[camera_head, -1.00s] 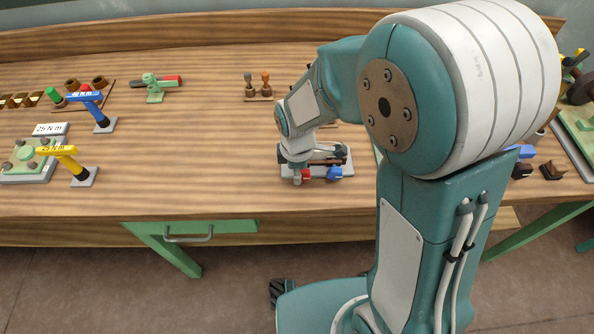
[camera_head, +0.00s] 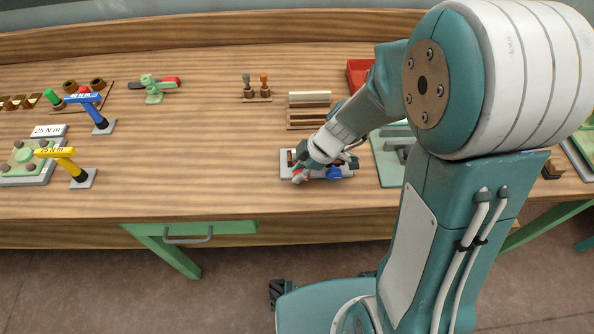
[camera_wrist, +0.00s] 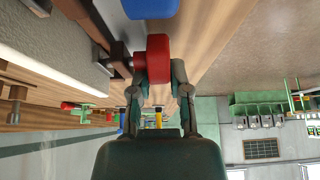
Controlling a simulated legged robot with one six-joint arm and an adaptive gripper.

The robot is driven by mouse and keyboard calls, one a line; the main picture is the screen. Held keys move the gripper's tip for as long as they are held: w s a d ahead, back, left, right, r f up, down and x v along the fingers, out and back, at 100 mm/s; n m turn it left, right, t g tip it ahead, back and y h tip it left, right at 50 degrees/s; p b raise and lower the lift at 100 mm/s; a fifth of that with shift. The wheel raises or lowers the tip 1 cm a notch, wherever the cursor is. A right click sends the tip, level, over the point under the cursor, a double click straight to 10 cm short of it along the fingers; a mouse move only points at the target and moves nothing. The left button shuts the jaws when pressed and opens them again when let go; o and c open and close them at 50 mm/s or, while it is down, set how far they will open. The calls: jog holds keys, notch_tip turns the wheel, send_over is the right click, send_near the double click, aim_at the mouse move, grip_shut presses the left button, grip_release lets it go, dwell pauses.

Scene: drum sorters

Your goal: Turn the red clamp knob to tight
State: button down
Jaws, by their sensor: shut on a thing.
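The red clamp knob (camera_wrist: 158,58) is at the top middle of the wrist view, on a dark shaft that runs left to a block. My gripper (camera_wrist: 160,75) has a finger on each side of the knob and is shut on it. In the head view the red knob (camera_head: 299,176) shows only as a small patch under my gripper (camera_head: 302,172). A blue knob (camera_head: 334,173) sits just right of it on the same pale base plate (camera_head: 346,169). The blue knob also shows at the top edge of the wrist view (camera_wrist: 150,8). Any marking for tight is not visible.
A green plate (camera_head: 388,165) stands close to the right of the clamp base. Wooden strips (camera_head: 308,110) lie behind it, with a red tray (camera_head: 357,72) farther back. Blue (camera_head: 91,107) and yellow (camera_head: 66,159) torque tools stand at left. The tabletop between is clear.

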jog(key=y, duration=0.4)
jog(key=shift+d+y, duration=0.4)
jog(key=shift+s, duration=0.1)
jog(key=shift+f, duration=0.1)
jog(key=c, duration=0.6)
grip_release()
jog(key=shift+d+r, duration=0.15)
jog(key=shift+r, duration=0.05)
jog(key=v, duration=1.1)
jog(key=shift+d, duration=0.4)
